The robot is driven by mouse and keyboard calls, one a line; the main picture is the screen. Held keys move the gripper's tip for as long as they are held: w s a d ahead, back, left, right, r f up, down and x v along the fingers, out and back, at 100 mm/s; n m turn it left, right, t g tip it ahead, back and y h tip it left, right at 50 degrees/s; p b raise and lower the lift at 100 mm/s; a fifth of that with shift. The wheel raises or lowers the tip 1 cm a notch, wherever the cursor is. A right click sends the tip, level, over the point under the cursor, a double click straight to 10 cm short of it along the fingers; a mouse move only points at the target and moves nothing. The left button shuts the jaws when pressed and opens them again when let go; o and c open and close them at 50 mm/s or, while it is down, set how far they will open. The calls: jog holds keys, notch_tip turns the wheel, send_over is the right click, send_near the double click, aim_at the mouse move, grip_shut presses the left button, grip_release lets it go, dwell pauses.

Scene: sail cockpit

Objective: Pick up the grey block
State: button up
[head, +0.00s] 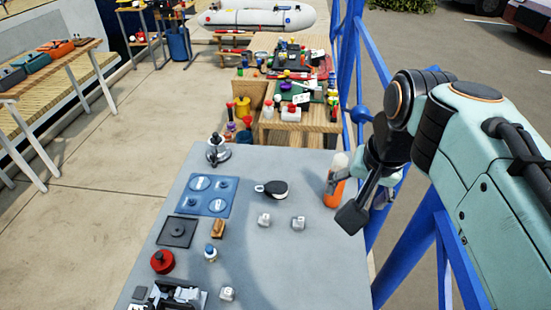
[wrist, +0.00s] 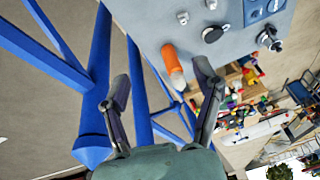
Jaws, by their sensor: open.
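Several small light grey blocks sit on the grey table: one (head: 264,219) near the middle, one (head: 298,222) just right of it, and one (head: 227,294) near the front. Two also show at the top of the wrist view, one (wrist: 183,17) left of the other (wrist: 211,4). I cannot tell which is the task's grey block. My gripper (head: 347,201) is open and empty by the table's right edge, right of the blocks and apart from them. In the wrist view its two fingers (wrist: 163,84) are spread wide.
An orange bottle (head: 335,190) with a pale top stands at the table's right edge, close to my gripper. A black round item (head: 272,188), blue panel (head: 207,195), wooden-topped brush (head: 218,229) and red round item (head: 162,262) share the table (head: 320,265). Blue railings (head: 408,240) run along the right.

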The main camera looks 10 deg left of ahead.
jog(key=w+a, duration=0.3)
jog(key=w, duration=0.8)
jog(key=g, duration=0.2)
send_over(263, 217)
jog(key=w+d, duration=0.2)
jog(key=w, duration=0.1)
notch_tip(263, 217, down, 21)
jog(key=shift+n+g+h, duration=0.3)
jog(key=shift+n+g, duration=0.4)
jog(key=shift+g, duration=0.1)
jog(key=s+f, duration=0.1)
jog(key=f, duration=0.2)
jog(key=s+a+f, duration=0.1)
jog(key=f, duration=0.2)
jog(key=s+a+f, duration=0.1)
jog(key=f, duration=0.2)
jog(key=shift+f, duration=0.2)
notch_tip(263, 217, down, 6)
jog(key=shift+r, duration=0.25)
jog(key=c, duration=1.1)
